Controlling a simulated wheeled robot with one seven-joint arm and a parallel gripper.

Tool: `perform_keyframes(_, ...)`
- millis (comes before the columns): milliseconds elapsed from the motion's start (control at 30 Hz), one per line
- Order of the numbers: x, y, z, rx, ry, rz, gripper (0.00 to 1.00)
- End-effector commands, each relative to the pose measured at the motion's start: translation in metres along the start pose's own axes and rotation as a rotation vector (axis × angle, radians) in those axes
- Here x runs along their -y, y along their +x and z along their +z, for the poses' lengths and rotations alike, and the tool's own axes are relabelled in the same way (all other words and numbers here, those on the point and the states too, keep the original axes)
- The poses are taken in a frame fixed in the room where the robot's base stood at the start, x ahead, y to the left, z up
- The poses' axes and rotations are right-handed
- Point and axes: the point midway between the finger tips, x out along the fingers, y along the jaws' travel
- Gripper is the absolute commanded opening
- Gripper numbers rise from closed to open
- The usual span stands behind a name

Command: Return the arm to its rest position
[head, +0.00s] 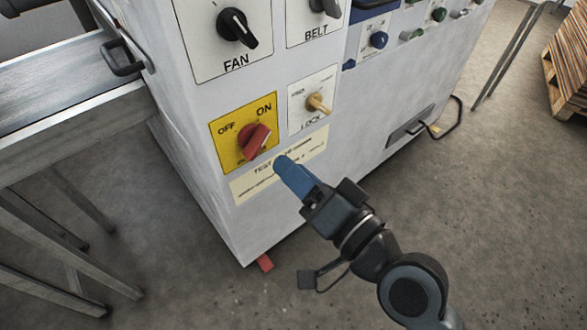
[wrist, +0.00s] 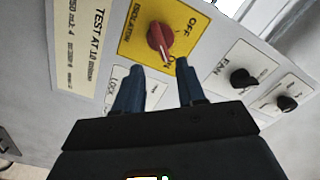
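My gripper (head: 282,164) is in front of the white cabinet's face, its blue fingers in front of the "TEST" label strip (head: 250,186). In the wrist view my gripper (wrist: 156,68) has its two fingers apart with nothing held between them. A red rotary knob (head: 255,139) on a yellow OFF/ON plate (head: 227,150) is just up and left of the fingertips. Its pointer leans toward the ON side. The knob (wrist: 160,41) shows beyond the fingertips in the wrist view, apart from them as far as I can tell. My arm reaches in from the lower right.
The white cabinet (head: 190,140) also carries a FAN knob (head: 236,27), a BELT knob (head: 327,6) and a brass LOCK switch (head: 318,103). A metal conveyor frame (head: 65,140) stands at left. A wooden pallet (head: 568,65) lies far right. Bare floor is at lower right.

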Motion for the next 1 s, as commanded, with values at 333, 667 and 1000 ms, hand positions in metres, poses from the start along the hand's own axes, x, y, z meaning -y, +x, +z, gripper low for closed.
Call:
perform_keyframes(333,-0.002,-0.002,0.001,-0.002,-0.002,0.005,0.39)
perform_keyframes(667,-0.054,-0.096,0.016,-0.082,-0.157,0.228,0.39)
perform_keyframes(1000,-0.068,-0.236,0.029,-0.123,-0.453,0.496,0.39)
